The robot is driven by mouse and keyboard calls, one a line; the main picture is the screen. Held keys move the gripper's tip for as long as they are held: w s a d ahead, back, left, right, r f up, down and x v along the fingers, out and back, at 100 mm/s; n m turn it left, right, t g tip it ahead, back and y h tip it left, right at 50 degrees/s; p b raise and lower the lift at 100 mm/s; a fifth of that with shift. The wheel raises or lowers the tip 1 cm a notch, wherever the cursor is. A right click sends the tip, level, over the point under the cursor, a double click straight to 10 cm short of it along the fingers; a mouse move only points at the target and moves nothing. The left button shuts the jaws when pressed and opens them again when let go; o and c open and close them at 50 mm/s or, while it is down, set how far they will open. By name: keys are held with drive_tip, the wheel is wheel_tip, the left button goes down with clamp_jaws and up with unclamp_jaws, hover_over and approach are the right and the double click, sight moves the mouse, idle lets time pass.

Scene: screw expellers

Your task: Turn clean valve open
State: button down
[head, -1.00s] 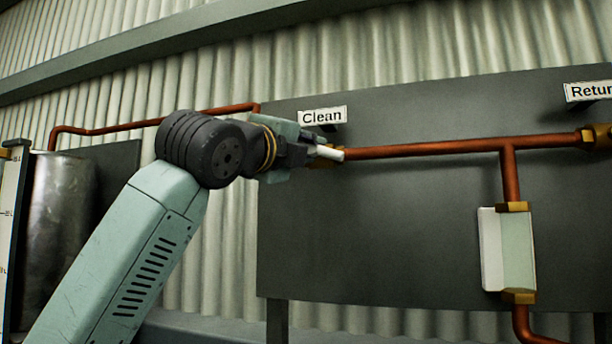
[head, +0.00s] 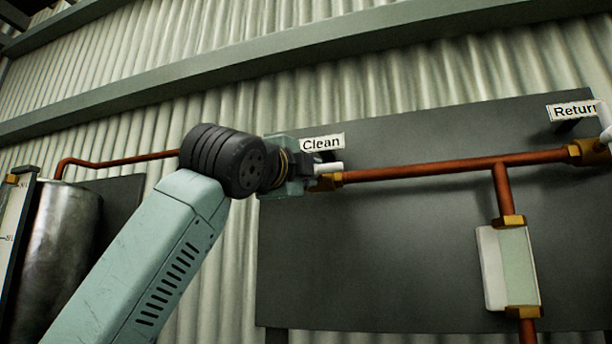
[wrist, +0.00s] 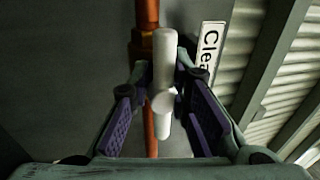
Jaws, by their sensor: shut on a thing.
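The clean valve (head: 335,180) sits on the copper pipe just below the "Clean" sign. Its white handle (head: 330,167) points right, roughly along the pipe. My gripper (head: 308,172) is at the valve, and its body hides the valve's left side. In the wrist view the white handle (wrist: 165,60) stands between the fingers of my gripper (wrist: 163,85), in line with the copper pipe (wrist: 149,125) behind it. The fingers are shut on the handle, one on each side. The "Clean" sign also shows in the wrist view (wrist: 208,50), right of the handle.
A dark panel (head: 410,260) carries the pipes. A "Return" sign (head: 572,110) and another white handle (head: 604,118) are at the right edge. A pale box-shaped fitting (head: 508,265) hangs below the pipe tee. A metal tank (head: 60,240) stands at left.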

drive_tip(key=shift+s+r, duration=0.15)
drive_tip(key=shift+r, duration=0.15)
drive_tip(key=c, duration=1.6)
unclamp_jaws()
drive_tip(key=shift+f, duration=0.1)
drive_tip(key=v, duration=1.2)
drive_tip(key=shift+f, duration=0.1)
